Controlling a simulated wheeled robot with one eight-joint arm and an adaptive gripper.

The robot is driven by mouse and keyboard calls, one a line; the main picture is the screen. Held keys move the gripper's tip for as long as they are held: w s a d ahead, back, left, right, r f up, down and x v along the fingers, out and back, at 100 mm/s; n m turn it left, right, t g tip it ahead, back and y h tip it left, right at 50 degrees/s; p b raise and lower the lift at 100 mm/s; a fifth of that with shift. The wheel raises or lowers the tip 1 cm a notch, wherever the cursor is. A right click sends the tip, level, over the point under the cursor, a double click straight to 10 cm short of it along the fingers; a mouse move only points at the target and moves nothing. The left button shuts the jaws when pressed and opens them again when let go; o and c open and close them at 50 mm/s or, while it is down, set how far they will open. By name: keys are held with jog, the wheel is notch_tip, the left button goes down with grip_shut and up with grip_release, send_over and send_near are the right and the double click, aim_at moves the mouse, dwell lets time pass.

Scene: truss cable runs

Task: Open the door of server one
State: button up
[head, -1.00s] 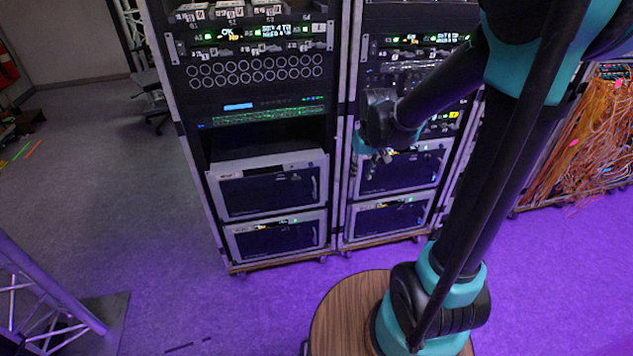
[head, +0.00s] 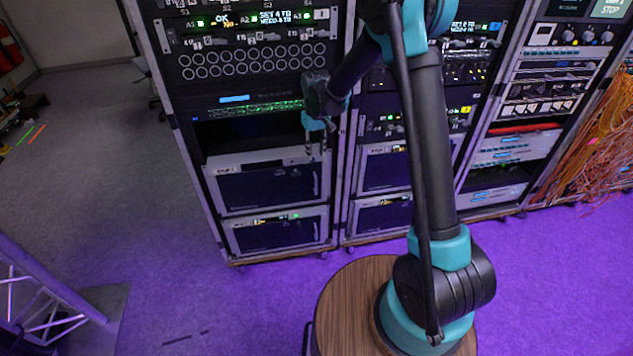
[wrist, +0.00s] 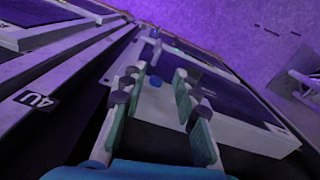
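Two light-framed servers with dark front doors sit low in the left rack. The upper server (head: 262,187) has a small label at its top left that I cannot read surely; the lower server (head: 278,233) is beneath it. Both doors look closed. My gripper (head: 317,148) hangs in front of the upper server's top right corner, fingers downward. In the wrist view my gripper (wrist: 156,88) is open, its two fingers apart with nothing gripped.
The left rack's dark gap (head: 255,135) is above the upper server. A second rack with similar servers (head: 385,165) stands to the right, then orange cables (head: 600,150). Purple-lit floor (head: 235,300) before the racks is clear. A truss (head: 45,300) stands front left.

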aim_at(316, 178)
notch_tip(316, 178, down, 15)
jog(key=shift+f, duration=0.1)
dwell(0.3)
grip_shut()
dwell(0.5)
